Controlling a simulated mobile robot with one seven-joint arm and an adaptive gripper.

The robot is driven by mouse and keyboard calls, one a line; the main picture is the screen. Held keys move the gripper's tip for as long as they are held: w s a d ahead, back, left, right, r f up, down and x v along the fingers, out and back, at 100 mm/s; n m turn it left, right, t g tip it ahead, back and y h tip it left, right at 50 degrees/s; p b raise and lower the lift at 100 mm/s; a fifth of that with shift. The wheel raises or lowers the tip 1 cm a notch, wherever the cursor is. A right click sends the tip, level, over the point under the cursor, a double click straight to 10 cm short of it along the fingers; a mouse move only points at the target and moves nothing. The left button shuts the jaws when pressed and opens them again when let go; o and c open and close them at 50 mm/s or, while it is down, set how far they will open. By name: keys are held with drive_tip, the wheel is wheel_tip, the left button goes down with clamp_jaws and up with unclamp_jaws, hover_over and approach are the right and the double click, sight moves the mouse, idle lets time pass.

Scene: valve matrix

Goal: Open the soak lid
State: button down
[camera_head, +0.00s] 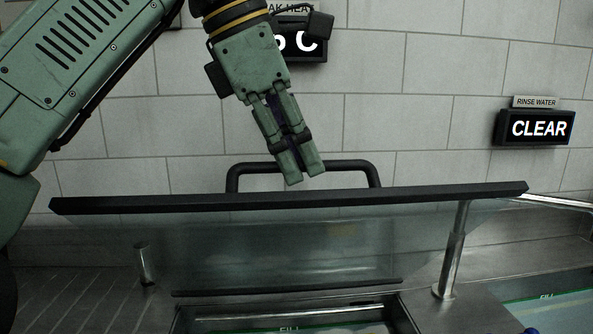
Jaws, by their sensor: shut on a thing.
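The soak lid (240,235) is a clear glass panel with a thick black top edge, and it stands raised and tilted above a steel basin. A black bar handle (352,167) rises along its top edge. My gripper (305,180) comes down from above with its green fingers closed at the middle of the handle. The fingers cover that part of the bar, so the exact contact is hidden.
Metal posts stand under the lid at right (455,240) and left (143,265). A steel counter (75,295) with ridges lies at left. Another basin is at lower right. A tiled wall (430,120) behind carries a "CLEAR" sign (537,128) and another display partly covered by my arm.

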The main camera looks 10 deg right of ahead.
drive_tip(key=shift+w+a+f, duration=0.1)
drive_tip(key=shift+w+f, duration=0.1)
drive_tip(key=shift+w, duration=0.25)
drive_tip(key=c, duration=2.1)
unclamp_jaws()
drive_tip(key=o, duration=0.3)
drive_tip(key=shift+w+f, duration=0.15)
drive_tip(key=shift+w, duration=0.2)
drive_tip(key=shift+o, duration=0.7)
drive_tip(key=shift+s, duration=0.1)
drive_tip(key=shift+r, duration=0.2)
drive_tip(key=shift+s, duration=0.15)
